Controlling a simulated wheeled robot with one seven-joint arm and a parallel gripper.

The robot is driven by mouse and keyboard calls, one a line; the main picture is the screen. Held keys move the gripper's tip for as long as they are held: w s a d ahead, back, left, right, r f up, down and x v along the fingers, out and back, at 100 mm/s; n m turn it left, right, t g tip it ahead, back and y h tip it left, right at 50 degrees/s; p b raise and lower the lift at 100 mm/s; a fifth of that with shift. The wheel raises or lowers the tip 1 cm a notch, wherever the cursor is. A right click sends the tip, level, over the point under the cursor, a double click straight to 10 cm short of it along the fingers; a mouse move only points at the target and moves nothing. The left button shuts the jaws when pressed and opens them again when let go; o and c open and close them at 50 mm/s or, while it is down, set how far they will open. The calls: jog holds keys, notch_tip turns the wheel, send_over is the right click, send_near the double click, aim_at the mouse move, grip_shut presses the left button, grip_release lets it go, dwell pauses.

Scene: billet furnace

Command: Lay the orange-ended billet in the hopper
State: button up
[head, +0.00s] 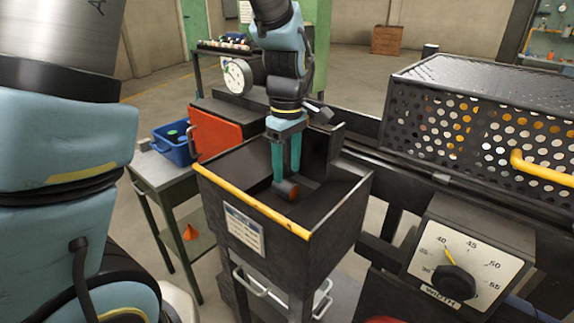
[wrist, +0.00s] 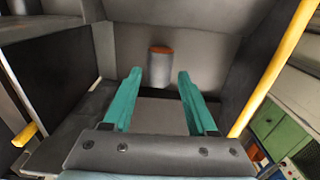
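The orange-ended billet (head: 288,191) is a short dark cylinder inside the black hopper (head: 285,246), which has a yellow bar along its front rim. In the wrist view the billet (wrist: 160,66) lies beyond the two fingertips (wrist: 160,74), near the middle of the gap. The billet's far end is hidden in the head view.
A perforated black guard (head: 480,115) and a width dial (head: 462,262) stand to the right. A red-orange panel (head: 214,137), a gauge (head: 237,77) and a blue bin (head: 176,145) are left of and behind the hopper. The hopper walls stand close around my gripper.

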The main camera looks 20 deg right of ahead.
jog(key=o, duration=0.4)
jog(key=shift+c, duration=0.2)
notch_tip(320, 180, up, 11)
jog(key=b, duration=0.1)
jog(key=shift+b, duration=0.3)
jog(key=shift+f, duration=0.15)
dwell(0.5)
